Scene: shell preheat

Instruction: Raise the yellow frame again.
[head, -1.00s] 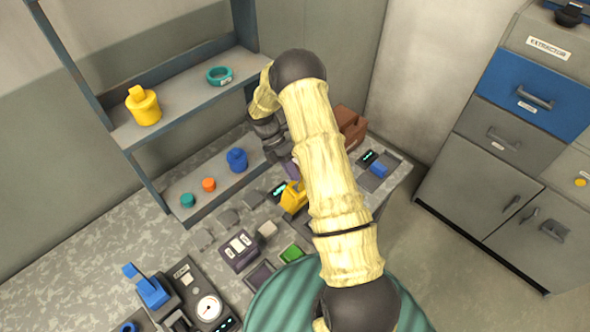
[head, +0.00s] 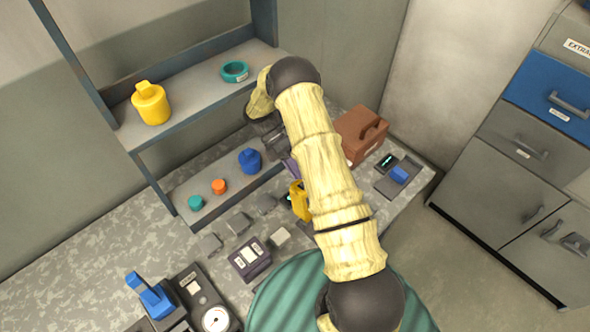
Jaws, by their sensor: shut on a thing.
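The yellow frame (head: 299,201) stands fairly upright on the bench, at the left edge of my forearm, which hides part of it. My gripper (head: 285,158) points down toward the bench just above the frame. My gripper is shut on the yellow frame, but the fingertips and the contact are mostly hidden by my arm. A small purple part (head: 290,167) shows between my gripper and the frame.
A brown toolbox (head: 361,135) and a dark device with a blue block (head: 399,175) are to the right. Shelves (head: 190,105) hold a yellow canister (head: 150,103) and a teal ring (head: 235,71). A blue jar (head: 250,160) is left of my gripper. A purple switch box (head: 251,259) is nearer.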

